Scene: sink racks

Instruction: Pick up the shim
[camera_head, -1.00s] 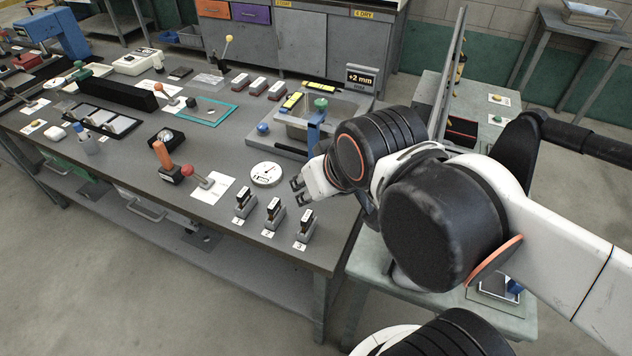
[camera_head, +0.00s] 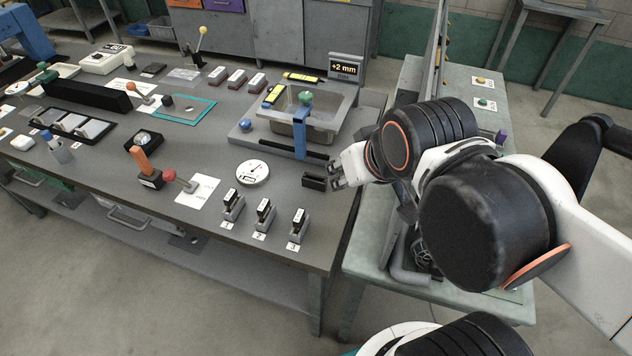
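No single thing is clearly recognisable as the shim. Three small grey holders with dark, white-labelled pieces stand in a row at the bench's front right: the left one (camera_head: 233,205), the middle one (camera_head: 264,215) and the right one (camera_head: 298,227). Number cards lie in front of them. My gripper (camera_head: 335,177) is at the bench's right end, above and right of the row. Its fingers look apart, and I see nothing between them. A dark block (camera_head: 313,181) lies just left of the fingertips; whether they touch is unclear.
A round white dial (camera_head: 253,173) lies left of the dark block. Behind my gripper is a sink (camera_head: 316,124) with a blue upright post (camera_head: 300,135) and a "+2 mm" display (camera_head: 345,69). A red-knobbed lever (camera_head: 170,175) stands to the left. A green-grey side table (camera_head: 375,255) adjoins at right.

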